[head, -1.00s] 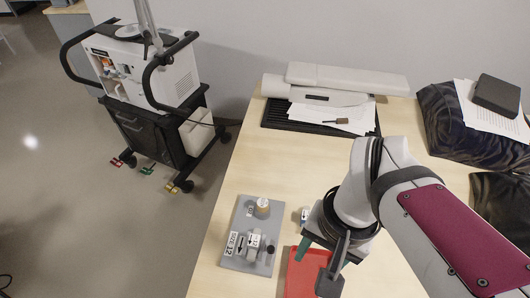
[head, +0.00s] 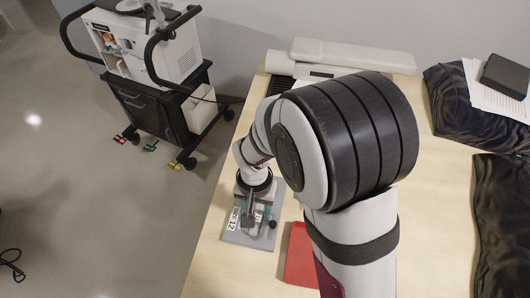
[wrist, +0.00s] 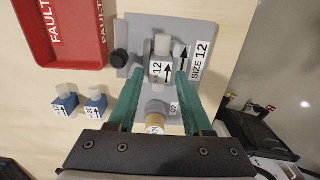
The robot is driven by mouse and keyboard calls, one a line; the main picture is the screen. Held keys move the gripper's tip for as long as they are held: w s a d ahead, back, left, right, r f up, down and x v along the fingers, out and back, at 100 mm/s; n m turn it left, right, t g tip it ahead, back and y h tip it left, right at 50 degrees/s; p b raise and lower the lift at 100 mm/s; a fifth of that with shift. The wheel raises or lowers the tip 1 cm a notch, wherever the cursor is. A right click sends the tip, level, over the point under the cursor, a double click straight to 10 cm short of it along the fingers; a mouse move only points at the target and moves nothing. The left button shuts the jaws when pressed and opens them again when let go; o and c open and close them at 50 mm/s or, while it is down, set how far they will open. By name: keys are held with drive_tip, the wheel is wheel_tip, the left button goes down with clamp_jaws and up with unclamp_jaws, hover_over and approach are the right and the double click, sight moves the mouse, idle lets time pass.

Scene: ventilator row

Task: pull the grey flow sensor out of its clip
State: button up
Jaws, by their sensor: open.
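The grey flow sensor (wrist: 161,47), with a white label reading 12 and an arrow, sits on the grey plate (wrist: 205,32) marked SIZE 12. The clip around it is hard to make out in the wrist view. My gripper (wrist: 160,76) is open, with one green fingertip on each side of the sensor and its label between them. I cannot tell whether the fingers touch it. In the head view my gripper (head: 254,212) is over the plate (head: 240,238), and my arm hides much of the sensor.
A brass-coloured cap (wrist: 155,124) near an O2 mark stands between my fingers' bases. A black knob (wrist: 119,58) is on the plate's left. The red FAULT tray (wrist: 75,50) and two blue-and-white sensors, one left (wrist: 65,103) and one right (wrist: 96,103), lie left of the plate.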

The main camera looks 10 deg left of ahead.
sight(257, 213)
drive_tip(key=shift+f, duration=0.45)
clamp_jaws()
drive_tip(key=shift+c, duration=1.6)
unclamp_jaws()
clamp_jaws()
drive_tip(key=shift+r, duration=2.05)
